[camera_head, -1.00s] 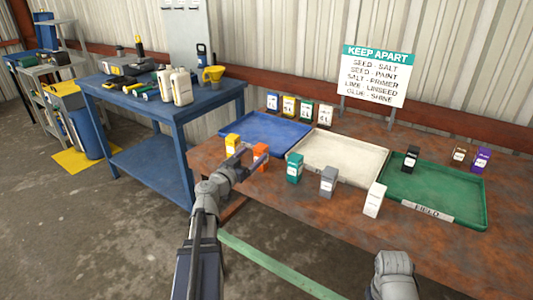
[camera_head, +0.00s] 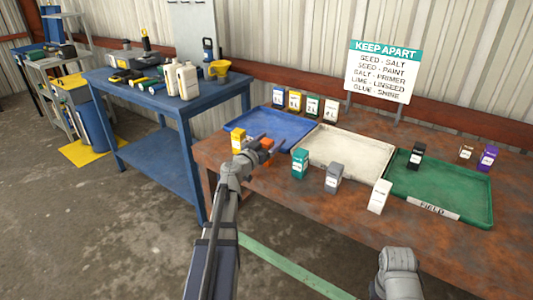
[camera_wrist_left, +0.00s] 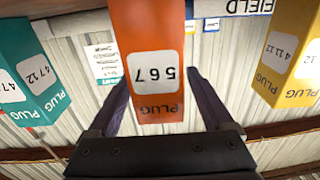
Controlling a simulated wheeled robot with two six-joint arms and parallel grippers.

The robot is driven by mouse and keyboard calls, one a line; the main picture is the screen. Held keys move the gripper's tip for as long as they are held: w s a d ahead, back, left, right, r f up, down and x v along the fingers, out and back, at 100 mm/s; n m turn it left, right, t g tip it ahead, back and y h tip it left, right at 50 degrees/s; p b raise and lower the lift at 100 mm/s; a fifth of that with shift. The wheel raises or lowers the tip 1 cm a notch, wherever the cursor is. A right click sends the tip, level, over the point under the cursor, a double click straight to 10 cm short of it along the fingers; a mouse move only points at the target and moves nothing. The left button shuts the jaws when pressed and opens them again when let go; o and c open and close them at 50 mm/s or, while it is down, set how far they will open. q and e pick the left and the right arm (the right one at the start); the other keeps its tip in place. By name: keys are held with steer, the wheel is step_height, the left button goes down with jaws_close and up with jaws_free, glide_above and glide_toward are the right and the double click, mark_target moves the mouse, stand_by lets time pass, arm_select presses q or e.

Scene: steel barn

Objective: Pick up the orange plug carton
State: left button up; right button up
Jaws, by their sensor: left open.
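The orange plug carton (camera_head: 266,144) stands on the rusty table's left front part, partly hidden by my left gripper (camera_head: 264,152). In the left wrist view the orange carton (camera_wrist_left: 156,50) appears upside down, its label reading 567 and PLUG. It lies between the two spread fingers of my left gripper (camera_wrist_left: 158,92), with gaps at both sides. The yellow plug carton (camera_head: 238,139) stands just left of it and the teal plug carton (camera_head: 299,163) to its right. My right arm shows at the bottom right; its gripper is out of view.
Blue (camera_head: 262,122), cream (camera_head: 345,140) and green (camera_head: 462,188) trays lie on the table. A grey carton (camera_head: 333,178) and a white carton (camera_head: 379,196) stand near the front edge. A blue workbench (camera_head: 180,112) stands left.

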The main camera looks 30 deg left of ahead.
arm_select(q)
steer(key=shift+w, duration=0.2)
jaws_close()
stand_by(0.6)
